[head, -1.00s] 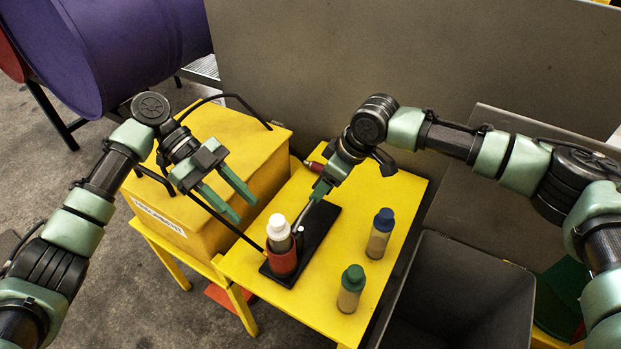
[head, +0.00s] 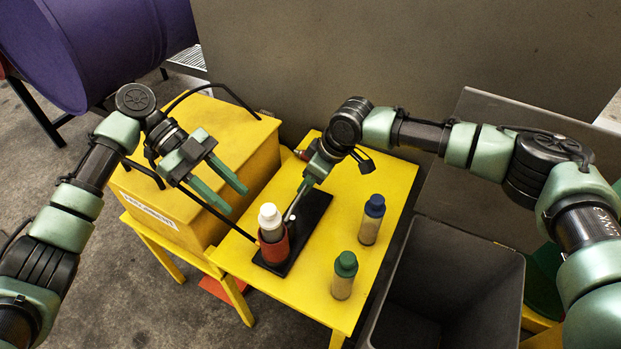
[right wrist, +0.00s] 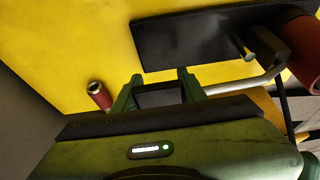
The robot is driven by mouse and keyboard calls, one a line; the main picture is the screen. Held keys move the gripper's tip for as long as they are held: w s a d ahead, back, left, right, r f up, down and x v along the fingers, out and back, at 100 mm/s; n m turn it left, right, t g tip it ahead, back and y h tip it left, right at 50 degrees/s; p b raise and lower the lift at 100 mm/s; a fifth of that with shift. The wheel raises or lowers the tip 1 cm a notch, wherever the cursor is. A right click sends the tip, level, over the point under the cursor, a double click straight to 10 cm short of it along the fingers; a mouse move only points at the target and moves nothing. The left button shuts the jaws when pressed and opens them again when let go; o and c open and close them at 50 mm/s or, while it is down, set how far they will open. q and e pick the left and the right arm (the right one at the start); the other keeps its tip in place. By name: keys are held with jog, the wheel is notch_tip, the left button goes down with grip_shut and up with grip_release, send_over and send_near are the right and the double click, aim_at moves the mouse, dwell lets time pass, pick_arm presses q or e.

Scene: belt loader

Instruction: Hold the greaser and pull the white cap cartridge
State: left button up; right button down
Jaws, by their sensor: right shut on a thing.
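The white cap cartridge (head: 270,216) stands upright in the red barrel of the greaser (head: 273,248), on a black plate (head: 312,218) on the yellow table. The red barrel also shows at the right edge of the right wrist view (right wrist: 303,52). My right gripper (head: 308,184) is shut on the greaser's grey handle, behind and right of the barrel; the exact contact is partly hidden. The grey handle (right wrist: 245,84) runs from the fingers toward the barrel in the right wrist view. My left gripper (head: 233,199) is open and empty, up and left of the white cap, apart from it.
A blue-capped bottle (head: 371,222) and a green-capped bottle (head: 343,278) stand right of the plate. A small red piece (head: 301,154) lies at the table's back. A yellow box (head: 180,215) is at left, a grey bin (head: 487,245) at right.

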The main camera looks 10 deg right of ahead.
pick_arm(q)
jog(key=shift+o, duration=1)
notch_tip(320, 180, up, 11)
jog(key=m+t+y, duration=0.5)
jog(key=m+y, duration=0.1)
jog(key=y, duration=0.2)
send_over(268, 209)
jog(key=shift+w+d+f, duration=0.1)
jog(key=shift+w+d, duration=0.1)
jog(key=shift+w, duration=0.2)
jog(key=shift+s, duration=0.2)
jog(key=shift+s+a+t+y, duration=0.2)
jog(key=shift+t+y, duration=0.1)
jog(key=shift+t, duration=0.1)
jog(key=shift+f, duration=4.4)
